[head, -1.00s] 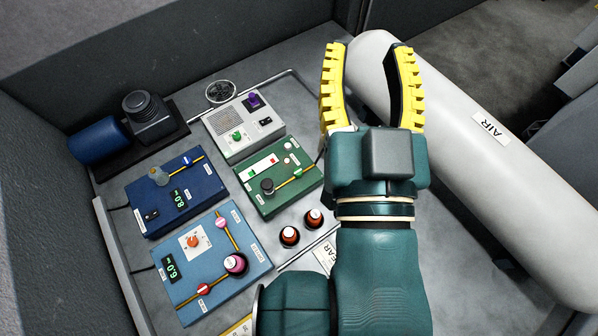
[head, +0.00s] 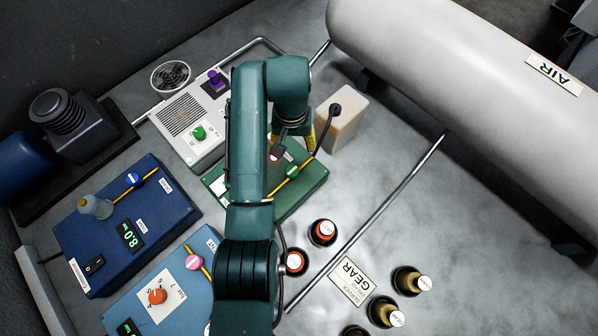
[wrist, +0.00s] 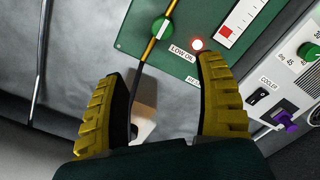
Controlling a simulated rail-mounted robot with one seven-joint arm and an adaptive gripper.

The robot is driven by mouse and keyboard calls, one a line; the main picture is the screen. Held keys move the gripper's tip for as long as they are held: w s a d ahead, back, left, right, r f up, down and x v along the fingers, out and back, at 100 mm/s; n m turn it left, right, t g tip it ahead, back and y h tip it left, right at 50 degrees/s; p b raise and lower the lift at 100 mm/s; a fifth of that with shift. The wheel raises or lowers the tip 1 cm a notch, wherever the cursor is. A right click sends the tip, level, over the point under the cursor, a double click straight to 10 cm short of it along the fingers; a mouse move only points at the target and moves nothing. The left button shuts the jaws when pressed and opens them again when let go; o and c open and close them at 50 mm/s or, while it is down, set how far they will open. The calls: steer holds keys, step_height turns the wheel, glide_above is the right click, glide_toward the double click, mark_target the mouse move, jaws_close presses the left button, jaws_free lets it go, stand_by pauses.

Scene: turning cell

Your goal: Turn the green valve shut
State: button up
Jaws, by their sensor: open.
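The green valve (head: 292,171) is a small round knob with a pale stripe on a yellow pipe across the green panel (head: 312,188). In the wrist view, the green valve (wrist: 163,29) is ahead of the fingers and apart from them. My gripper (head: 292,143) points down over the green panel, close to the valve, and my arm hides part of the panel. In the wrist view, my gripper's yellow fingers (wrist: 165,105) are spread wide with nothing held between them.
A red lamp (wrist: 197,44) labelled LOW OIL glows beside the valve. A beige tank (head: 343,125) with a dark hose stands by the panel. A white panel (head: 180,118) has another green knob (head: 199,132).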

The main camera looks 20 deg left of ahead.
mark_target(292, 171)
steer(key=f+b, duration=0.1)
steer(key=f, duration=0.5)
steer(key=f+b, duration=0.1)
steer(key=f, duration=0.4)
steer(key=f+b, duration=0.1)
steer(key=f, duration=0.5)
steer(key=shift+s+a+f, duration=0.2)
steer(key=shift+s+f, duration=0.1)
steer(key=c, duration=1.2)
